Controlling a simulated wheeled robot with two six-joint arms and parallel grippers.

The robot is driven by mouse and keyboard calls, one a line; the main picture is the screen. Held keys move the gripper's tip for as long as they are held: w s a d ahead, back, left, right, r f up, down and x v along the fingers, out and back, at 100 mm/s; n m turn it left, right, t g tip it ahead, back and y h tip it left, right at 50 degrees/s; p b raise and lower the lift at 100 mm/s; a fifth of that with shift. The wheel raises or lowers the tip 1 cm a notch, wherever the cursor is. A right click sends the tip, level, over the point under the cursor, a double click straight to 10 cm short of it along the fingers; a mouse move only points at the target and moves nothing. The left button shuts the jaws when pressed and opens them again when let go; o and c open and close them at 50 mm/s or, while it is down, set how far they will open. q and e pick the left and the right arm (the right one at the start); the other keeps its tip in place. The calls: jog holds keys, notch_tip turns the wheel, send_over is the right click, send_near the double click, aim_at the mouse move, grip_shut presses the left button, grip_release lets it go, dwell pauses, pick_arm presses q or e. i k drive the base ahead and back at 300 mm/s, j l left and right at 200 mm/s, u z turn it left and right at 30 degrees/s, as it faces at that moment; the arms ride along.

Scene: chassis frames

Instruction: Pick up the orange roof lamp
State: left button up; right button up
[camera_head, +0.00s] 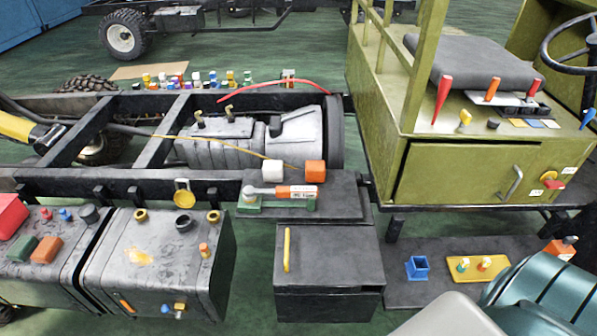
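I cannot tell for certain which orange thing is the roof lamp. A small upright orange piece (204,250) stands on the right grey tank (150,262). An orange cube (315,172) sits beside a white cube (273,171) above a dark ledge at the middle. An orange block (45,250) lies on the left tank. An orange box-like piece (559,250) with a dark knob is at the right edge of the low dark step. Neither of my grippers can be made out in this view, and nothing is seen held.
The olive cab (470,172) with posts, seat and levers stands at the right. Black chassis rails (100,182) and a grey gearbox (215,140) fill the middle left. A teal ribbed cylinder (545,290) is at lower right. Green floor shows between the tanks and black box (335,275).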

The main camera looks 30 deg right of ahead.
aim_at(315, 170)
jog(key=i+j+z, duration=0.1)
jog(key=z, duration=0.35)
jog(key=j+z, duration=0.15)
jog(key=z, duration=0.35)
jog(key=i+j+z, duration=0.1)
jog(key=z, duration=0.35)
jog(key=j+z, duration=0.25)
jog(key=z, duration=0.25)
